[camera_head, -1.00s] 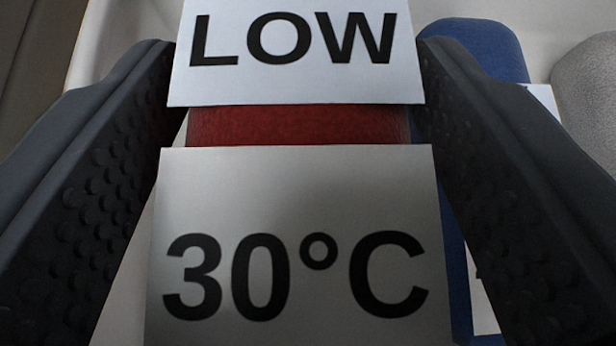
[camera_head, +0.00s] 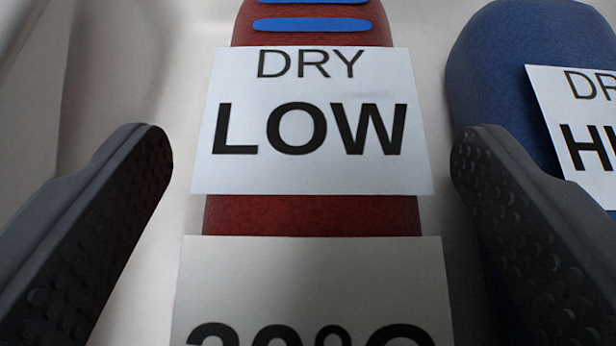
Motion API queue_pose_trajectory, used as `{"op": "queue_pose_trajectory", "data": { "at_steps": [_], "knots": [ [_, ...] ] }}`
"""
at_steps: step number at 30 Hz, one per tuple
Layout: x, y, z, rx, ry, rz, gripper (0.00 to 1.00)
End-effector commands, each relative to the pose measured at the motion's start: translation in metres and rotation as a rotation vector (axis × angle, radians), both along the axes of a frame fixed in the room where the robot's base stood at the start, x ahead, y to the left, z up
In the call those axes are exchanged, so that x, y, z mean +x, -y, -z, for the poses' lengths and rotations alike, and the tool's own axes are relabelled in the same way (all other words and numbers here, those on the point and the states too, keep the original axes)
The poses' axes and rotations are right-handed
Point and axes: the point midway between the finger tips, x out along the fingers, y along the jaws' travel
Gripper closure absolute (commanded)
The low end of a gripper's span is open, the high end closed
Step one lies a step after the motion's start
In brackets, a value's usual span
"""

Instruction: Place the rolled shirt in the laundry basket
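A red rolled shirt (camera_head: 312,215) with blue stripes at its far end lies on a pale surface in the middle of the view. It bears a white label reading DRY LOW (camera_head: 315,170) and a nearer one (camera_head: 315,275) with large figures cut off by the lower edge. My gripper (camera_head: 310,165) is open, one dark finger on each side of the red roll. Gaps show between the fingers and the roll. The laundry basket is not recognisable in this view.
A blue roll (camera_head: 490,75) lies close on the right, with a white label (camera_head: 580,130) partly cut off by the frame edge. The right finger overlaps it in the picture. Pale surface (camera_head: 190,70) is clear on the left.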

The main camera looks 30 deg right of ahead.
Motion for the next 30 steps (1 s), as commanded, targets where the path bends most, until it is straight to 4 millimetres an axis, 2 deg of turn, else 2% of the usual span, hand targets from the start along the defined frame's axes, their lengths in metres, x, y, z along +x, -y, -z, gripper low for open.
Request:
{"op": "queue_pose_trajectory", "data": {
  "at_steps": [11, 30],
  "knots": [
    [-0.004, -0.004, -0.006, 0.0, 0.001, -0.001, 0.22],
    [-0.069, -0.048, -0.05, 0.0, 0.003, -0.003, 0.22]
  ]
}}
